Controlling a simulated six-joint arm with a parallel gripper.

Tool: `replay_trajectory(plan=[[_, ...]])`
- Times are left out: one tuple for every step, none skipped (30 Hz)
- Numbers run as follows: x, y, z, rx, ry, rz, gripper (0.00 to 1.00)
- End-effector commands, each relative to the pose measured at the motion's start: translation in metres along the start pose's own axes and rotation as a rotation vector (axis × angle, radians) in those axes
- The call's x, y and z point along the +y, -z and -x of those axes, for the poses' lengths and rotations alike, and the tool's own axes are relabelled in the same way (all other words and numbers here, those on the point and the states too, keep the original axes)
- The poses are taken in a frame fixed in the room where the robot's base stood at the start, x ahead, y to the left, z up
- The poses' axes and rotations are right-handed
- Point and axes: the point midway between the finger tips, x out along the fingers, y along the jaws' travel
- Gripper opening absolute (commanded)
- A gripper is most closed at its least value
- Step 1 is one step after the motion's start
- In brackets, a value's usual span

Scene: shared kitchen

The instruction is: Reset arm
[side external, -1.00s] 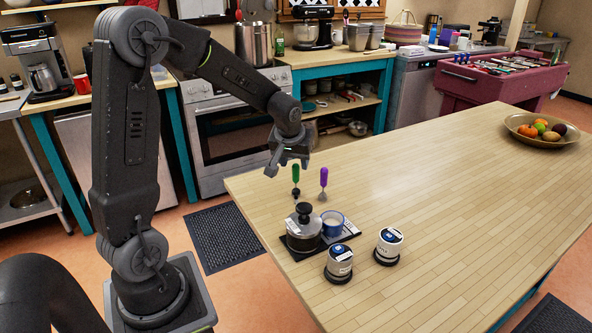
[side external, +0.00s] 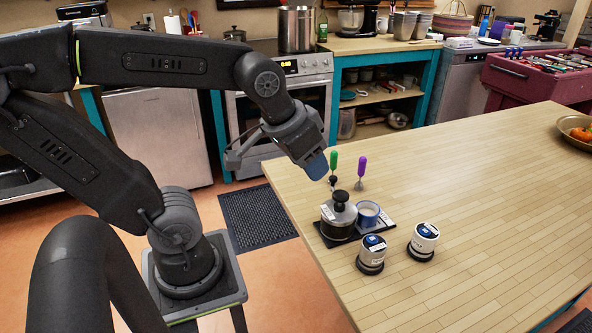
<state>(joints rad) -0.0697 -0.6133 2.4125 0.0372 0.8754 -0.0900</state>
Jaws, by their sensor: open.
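My arm reaches in from the left in the side external view. No object is held.
Green (side external: 334,162) and purple (side external: 361,166) handled tools stand behind. Two white-and-blue canisters (side external: 372,252) (side external: 424,240) stand in front.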

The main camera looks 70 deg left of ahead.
Motion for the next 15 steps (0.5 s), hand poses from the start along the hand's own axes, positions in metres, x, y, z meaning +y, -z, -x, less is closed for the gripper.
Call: replay_trajectory(plan=[[0.007,-0.013,0.006,0.012,-0.024,-0.046,0.46],[0.01,-0.018,0.007,0.015,-0.033,-0.068,0.46],[0.013,-0.025,0.009,0.018,-0.044,-0.091,0.46],[0.014,-0.028,0.01,0.02,-0.051,-0.105,0.46],[0.015,-0.031,0.011,0.021,-0.056,-0.114,0.46],[0.016,-0.033,0.011,0.023,-0.06,-0.124,0.46],[0.017,-0.035,0.011,0.023,-0.063,-0.129,0.46],[0.017,-0.035,0.011,0.023,-0.064,-0.132,0.46],[0.017,-0.035,0.011,0.022,-0.064,-0.133,0.46],[0.017,-0.035,0.011,0.022,-0.064,-0.132,0.46],[0.017,-0.035,0.011,0.022,-0.063,-0.132,0.46],[0.017,-0.035,0.011,0.022,-0.063,-0.131,0.46],[0.017,-0.035,0.011,0.022,-0.063,-0.131,0.46],[0.017,-0.035,0.011,0.022,-0.063,-0.13,0.46],[0.017,-0.035,0.011,0.022,-0.063,-0.13,0.46]])
